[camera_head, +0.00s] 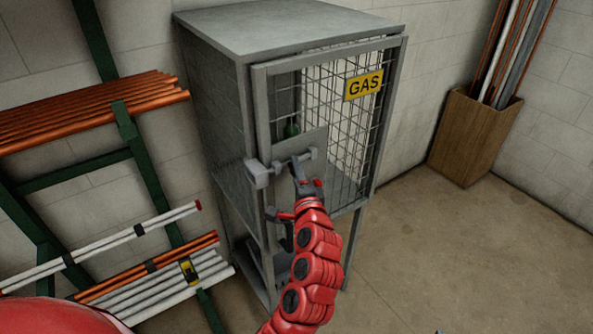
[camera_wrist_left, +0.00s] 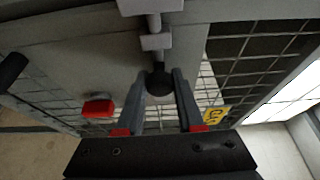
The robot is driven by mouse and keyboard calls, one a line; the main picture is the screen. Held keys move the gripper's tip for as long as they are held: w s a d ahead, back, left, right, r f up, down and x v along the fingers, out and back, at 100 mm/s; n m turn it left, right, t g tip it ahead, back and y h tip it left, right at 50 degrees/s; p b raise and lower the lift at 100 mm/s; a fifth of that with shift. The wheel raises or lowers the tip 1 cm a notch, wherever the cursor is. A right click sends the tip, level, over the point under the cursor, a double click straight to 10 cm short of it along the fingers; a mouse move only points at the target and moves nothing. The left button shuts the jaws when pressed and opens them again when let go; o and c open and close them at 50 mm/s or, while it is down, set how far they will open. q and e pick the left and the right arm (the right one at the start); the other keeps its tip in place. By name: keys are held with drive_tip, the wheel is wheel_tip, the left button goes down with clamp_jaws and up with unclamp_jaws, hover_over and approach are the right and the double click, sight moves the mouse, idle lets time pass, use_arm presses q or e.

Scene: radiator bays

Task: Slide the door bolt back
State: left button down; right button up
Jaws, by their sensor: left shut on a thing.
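The door bolt (camera_head: 306,156) is a grey bar on a plate on the front of the grey gas cage door (camera_head: 352,133). Its left end meets a grey keeper block (camera_head: 259,172) at the door frame. My left gripper (camera_head: 299,170) is at the bolt. In the wrist view, the fingers of my left gripper (camera_wrist_left: 160,84) are closed around a dark round knob (camera_wrist_left: 159,86) on the bolt. The bolt's bar also shows in the wrist view (camera_wrist_left: 155,23), running through a grey bracket (camera_wrist_left: 156,42). My fingers partly hide the bolt in the head view. My right gripper is out of view.
A yellow GAS sign (camera_head: 363,85) hangs on the door's mesh. A pipe rack (camera_head: 150,165) stands close on the left. A cardboard box of pipes (camera_head: 472,138) stands in the right corner. The floor (camera_head: 450,245) right of the cage is clear.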

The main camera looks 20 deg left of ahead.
sight(310, 156)
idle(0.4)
use_arm(q)
drive_tip(key=shift+w+d+f+b, duration=0.15)
drive_tip(key=shift+w+d+b, duration=0.2)
drive_tip(key=shift+w+b, duration=0.05)
drive_tip(key=w+d+b, duration=0.1)
drive_tip(key=w+d, duration=0.1)
drive_tip(key=shift+w+d+b, duration=0.1)
drive_tip(key=shift+w+b, duration=0.25)
drive_tip(key=shift+w, duration=0.05)
drive_tip(key=c, duration=1)
unclamp_jaws()
drive_tip(key=o, duration=0.5)
drive_tip(key=shift+w+d, duration=0.1)
drive_tip(key=shift+w, duration=0.1)
drive_tip(key=shift+c, duration=0.2)
drive_tip(key=shift+s, duration=0.1)
